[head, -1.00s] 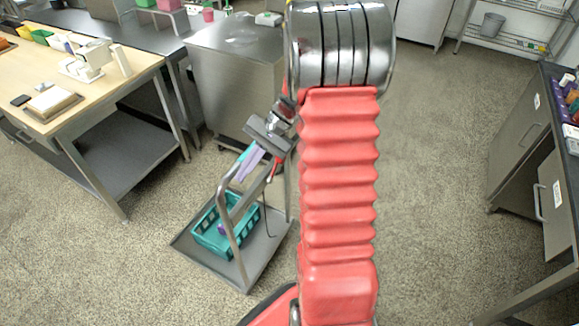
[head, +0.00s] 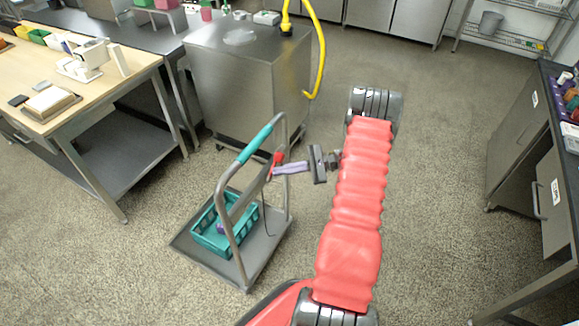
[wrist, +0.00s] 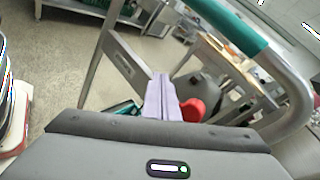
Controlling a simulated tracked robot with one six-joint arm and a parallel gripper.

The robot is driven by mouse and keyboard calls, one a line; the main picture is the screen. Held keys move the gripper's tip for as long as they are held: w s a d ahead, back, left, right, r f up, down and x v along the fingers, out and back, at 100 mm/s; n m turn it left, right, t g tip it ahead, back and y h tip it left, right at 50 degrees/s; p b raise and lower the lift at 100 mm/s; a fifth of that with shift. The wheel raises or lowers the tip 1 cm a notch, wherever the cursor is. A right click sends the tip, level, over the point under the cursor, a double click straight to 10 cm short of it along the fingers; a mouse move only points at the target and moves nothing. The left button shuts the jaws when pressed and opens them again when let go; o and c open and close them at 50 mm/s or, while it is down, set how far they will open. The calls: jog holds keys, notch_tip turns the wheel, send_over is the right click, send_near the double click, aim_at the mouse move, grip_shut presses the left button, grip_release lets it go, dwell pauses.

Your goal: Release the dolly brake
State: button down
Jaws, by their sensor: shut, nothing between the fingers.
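The dolly (head: 262,262) is a grey flat platform with a tall tubular handle that has a teal grip (head: 254,146), also large in the wrist view (wrist: 222,22). A red lever (head: 277,159), likely the brake, sits just below the grip by the right upright. In the wrist view its red end (wrist: 193,109) is just right of my fingers. My gripper (head: 275,170) has lilac fingers, shut and empty, pointing left at the lever from the right side of the handle. The fingertips (wrist: 160,77) look very close to the lever; I cannot tell whether they touch it.
A teal basket (head: 212,238) stands on the dolly. A thin dark cable hangs at the handle. Behind is a steel cabinet (head: 240,85) with a yellow hose (head: 321,60) hanging over its right side. A wooden-topped bench (head: 130,75) is at left. Floor at right is clear.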

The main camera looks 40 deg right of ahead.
jog(key=s+d+f+m+t+h, duration=0.2)
jog(key=d+f+m+t, duration=0.1)
jog(key=d+f+t, duration=0.1)
jog(key=s+d+f+m+t+h, duration=0.2)
jog(key=s+d+f+m+t, duration=0.1)
jog(key=d+f, duration=0.4)
jog(key=shift+s+d+m+t, duration=0.25)
jog(key=shift+m+t, duration=0.25)
jog(key=shift+t, duration=0.5)
jog(key=shift+w+a, duration=0.1)
jog(key=w+a+r, duration=0.5)
jog(key=w+r, duration=0.1)
jog(key=w, duration=0.2)
jog(key=shift+w, duration=0.2)
